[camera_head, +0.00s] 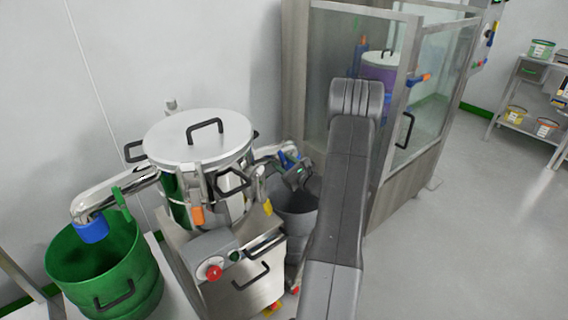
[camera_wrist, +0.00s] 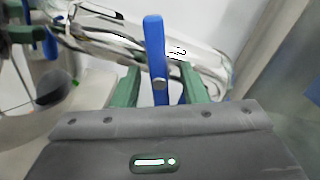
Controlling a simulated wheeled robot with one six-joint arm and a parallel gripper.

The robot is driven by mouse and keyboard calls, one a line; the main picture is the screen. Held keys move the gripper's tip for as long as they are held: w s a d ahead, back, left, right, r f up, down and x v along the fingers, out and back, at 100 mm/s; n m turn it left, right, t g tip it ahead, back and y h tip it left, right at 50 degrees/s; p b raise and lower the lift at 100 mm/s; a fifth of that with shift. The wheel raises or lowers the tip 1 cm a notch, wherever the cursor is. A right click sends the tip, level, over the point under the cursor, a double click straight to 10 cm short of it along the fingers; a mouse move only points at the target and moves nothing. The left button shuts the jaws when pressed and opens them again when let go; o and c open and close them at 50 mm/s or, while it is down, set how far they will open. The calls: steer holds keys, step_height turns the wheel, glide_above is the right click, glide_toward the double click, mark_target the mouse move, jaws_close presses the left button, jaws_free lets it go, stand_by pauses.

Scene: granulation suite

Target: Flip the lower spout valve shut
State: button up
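A blue valve lever (camera_wrist: 155,50) stands upright in front of a shiny metal spout (camera_wrist: 205,62) in the wrist view. My gripper (camera_wrist: 160,88) has its two green fingers on either side of the lever's lower part, with a visible gap on each side. In the head view my gripper (camera_head: 298,174) is at the outlet on the right side of the steel granulator (camera_head: 200,145). A bit of blue (camera_head: 287,158) shows beside it. My gripper hides much of that spout and valve there.
A green bucket (camera_head: 105,265) stands under a blue-tipped spout (camera_head: 90,225) at the left. A grey bin (camera_head: 298,220) stands below my gripper. A glass-sided steel cabinet (camera_head: 340,50) is behind my arm. Open floor lies to the right.

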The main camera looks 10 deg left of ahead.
jaws_close()
steer(key=shift+s+m+b, duration=0.1)
steer(key=shift+m+b, duration=0.4)
steer(key=shift+m, duration=1.5)
jaws_free()
steer(key=v, duration=1.3)
steer(key=shift+s+d, duration=0.25)
steer(key=shift+w+a, duration=0.1)
